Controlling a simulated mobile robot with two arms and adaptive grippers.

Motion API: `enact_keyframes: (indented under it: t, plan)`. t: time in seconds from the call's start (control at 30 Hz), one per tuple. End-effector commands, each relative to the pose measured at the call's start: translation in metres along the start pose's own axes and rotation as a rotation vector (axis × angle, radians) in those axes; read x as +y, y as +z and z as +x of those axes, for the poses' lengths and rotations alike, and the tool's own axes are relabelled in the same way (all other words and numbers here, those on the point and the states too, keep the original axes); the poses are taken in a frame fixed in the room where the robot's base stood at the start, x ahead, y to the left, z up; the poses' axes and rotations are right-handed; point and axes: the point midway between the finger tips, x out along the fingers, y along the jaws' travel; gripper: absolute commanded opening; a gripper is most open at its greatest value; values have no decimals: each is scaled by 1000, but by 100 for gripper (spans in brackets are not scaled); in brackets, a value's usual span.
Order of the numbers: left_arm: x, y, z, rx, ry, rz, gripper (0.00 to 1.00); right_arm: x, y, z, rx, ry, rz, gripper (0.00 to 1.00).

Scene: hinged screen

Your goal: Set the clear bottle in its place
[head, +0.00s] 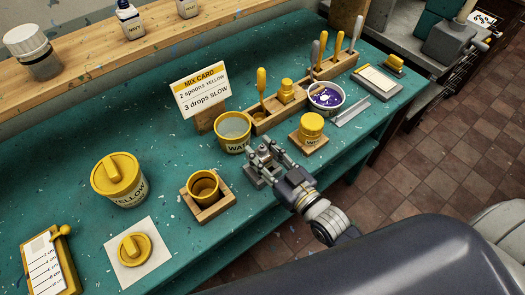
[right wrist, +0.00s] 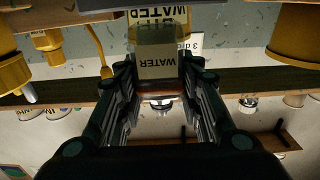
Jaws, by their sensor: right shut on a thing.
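My right gripper (head: 264,152) is over the teal bench, just right of the yellow pail of water (head: 233,131). In the right wrist view its fingers (right wrist: 160,85) are closed on both sides of a see-through bottle (right wrist: 157,62) with a pale WATER label. I take this as the clear bottle. The label reads upside down in that view. In the head view the fingers hide most of the bottle, so I cannot tell whether its base touches anything. My left gripper is not in view.
A yellow jar (head: 311,126) on a wooden base stands close right of my gripper. A yellow cup in a wooden holder (head: 210,206) is to its left.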

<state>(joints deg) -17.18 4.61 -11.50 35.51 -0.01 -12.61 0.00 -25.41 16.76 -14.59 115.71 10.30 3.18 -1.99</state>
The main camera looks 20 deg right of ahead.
Motion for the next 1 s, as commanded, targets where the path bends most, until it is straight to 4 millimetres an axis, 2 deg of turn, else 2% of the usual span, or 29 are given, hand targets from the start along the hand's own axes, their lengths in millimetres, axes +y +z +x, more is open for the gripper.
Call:
enact_keyframes:
  t: [0.27,1.0]
  plan:
    - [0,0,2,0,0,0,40,0,2,0,1,0,0,10]
    - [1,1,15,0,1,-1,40,0,24,0,1,0,0,10]
